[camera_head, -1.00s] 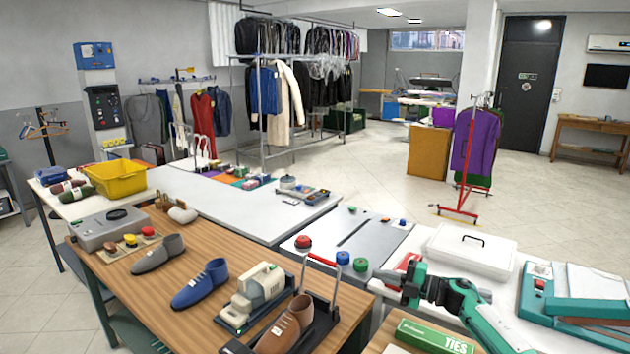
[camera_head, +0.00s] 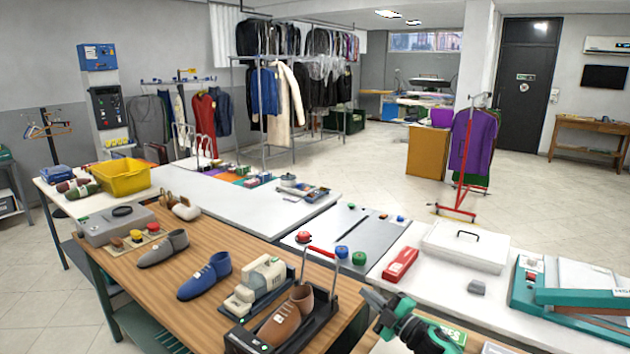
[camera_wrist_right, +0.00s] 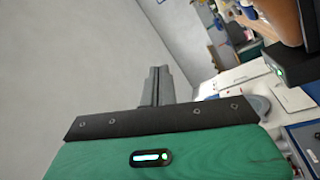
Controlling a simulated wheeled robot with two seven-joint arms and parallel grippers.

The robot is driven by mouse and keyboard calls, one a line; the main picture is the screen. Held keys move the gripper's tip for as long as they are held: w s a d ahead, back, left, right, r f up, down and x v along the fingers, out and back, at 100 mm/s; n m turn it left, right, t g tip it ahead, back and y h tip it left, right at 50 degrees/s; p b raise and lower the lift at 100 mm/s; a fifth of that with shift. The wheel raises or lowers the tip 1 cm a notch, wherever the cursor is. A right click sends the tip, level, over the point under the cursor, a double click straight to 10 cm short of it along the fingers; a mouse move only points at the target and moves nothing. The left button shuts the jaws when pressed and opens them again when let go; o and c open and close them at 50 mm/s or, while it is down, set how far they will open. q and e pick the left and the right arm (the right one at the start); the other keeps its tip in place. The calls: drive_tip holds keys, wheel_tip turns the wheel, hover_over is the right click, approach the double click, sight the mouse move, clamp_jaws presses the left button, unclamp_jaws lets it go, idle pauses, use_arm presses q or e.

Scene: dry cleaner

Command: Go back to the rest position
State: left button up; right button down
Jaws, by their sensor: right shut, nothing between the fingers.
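My right gripper (camera_head: 372,302) is low in the head view, over the front edge of the tables, right of the brown shoe (camera_head: 285,322) on its black stand. It is empty. In the right wrist view its two grey fingers (camera_wrist_right: 157,86) are together. Behind them that view shows mostly bare grey wall. My green right arm runs out of the head view at the bottom. My left gripper does not show.
The wooden table (camera_head: 190,270) holds a grey shoe (camera_head: 163,248), a blue shoe (camera_head: 204,276) and a white-green device (camera_head: 258,285). On the white table are a red box (camera_head: 400,264), a white case (camera_head: 465,247) and a green-framed press (camera_head: 575,290). A green box (camera_head: 452,333) is beside my gripper.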

drive_tip(key=s+d+f+m+g+h, duration=0.1)
drive_tip(key=s+d+f+m+h, duration=0.1)
drive_tip(key=s+f+m+h, duration=0.45)
drive_tip(key=s+d+f+m+g+h, duration=0.1)
drive_tip(key=s+d+f+m+h, duration=0.2)
drive_tip(key=s, duration=0.6)
drive_tip(key=s+d+f+m+g+h, duration=0.1)
drive_tip(key=s+f+m+h, duration=0.35)
drive_tip(key=s+m, duration=0.3)
drive_tip(key=s+d+f+m+g, duration=0.2)
drive_tip(key=s+g, duration=0.6)
drive_tip(key=s, duration=1.8)
wheel_tip(320, 180, down, 33)
drive_tip(key=g+b, duration=0.2)
drive_tip(key=b, duration=0.2)
drive_tip(key=s+d+f+b, duration=0.2)
drive_tip(key=s+f, duration=0.7)
drive_tip(key=f, duration=0.3)
drive_tip(key=s+d+f+g+b, duration=0.1)
drive_tip(key=s+d+f+b, duration=0.1)
drive_tip(key=s+f, duration=0.8)
wheel_tip(320, 180, down, 3)
drive_tip(key=shift+d+f, duration=0.1)
drive_tip(key=shift+d, duration=0.05)
drive_tip(key=shift+s, duration=0.1)
